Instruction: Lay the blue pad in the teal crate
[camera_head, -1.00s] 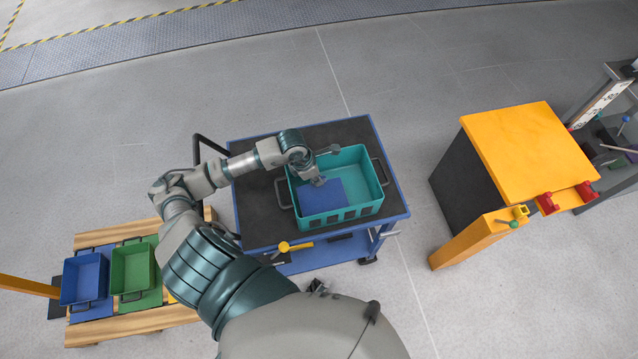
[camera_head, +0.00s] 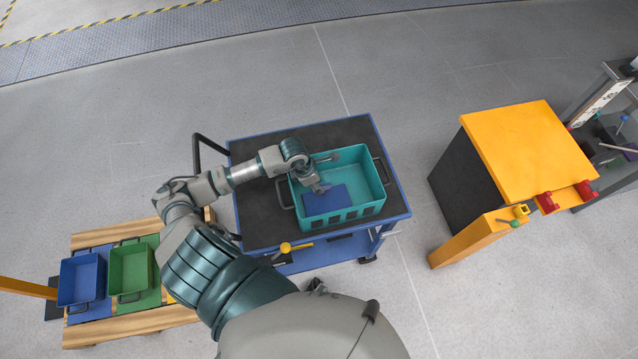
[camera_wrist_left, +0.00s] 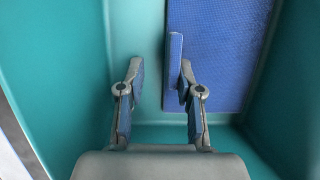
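The teal crate (camera_head: 372,187) stands on a dark-topped trolley. The blue pad (camera_head: 325,203) lies inside it, flat by the look of it, toward the crate's lower left in the head view. My left gripper (camera_head: 321,189) reaches down into the crate over the pad's upper edge. In the left wrist view the gripper (camera_wrist_left: 157,75) is open with nothing between its fingers. One finger overlaps the edge of the pad (camera_wrist_left: 222,55); the other is over the bare teal floor. Whether a finger touches the pad cannot be told. My right gripper is not in view.
The blue-framed trolley (camera_head: 258,208) has bare dark top left of the crate. A pallet at lower left carries a blue bin (camera_head: 82,279) and a green bin (camera_head: 131,271). A yellow-topped cabinet (camera_head: 527,152) stands at right, with open floor between.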

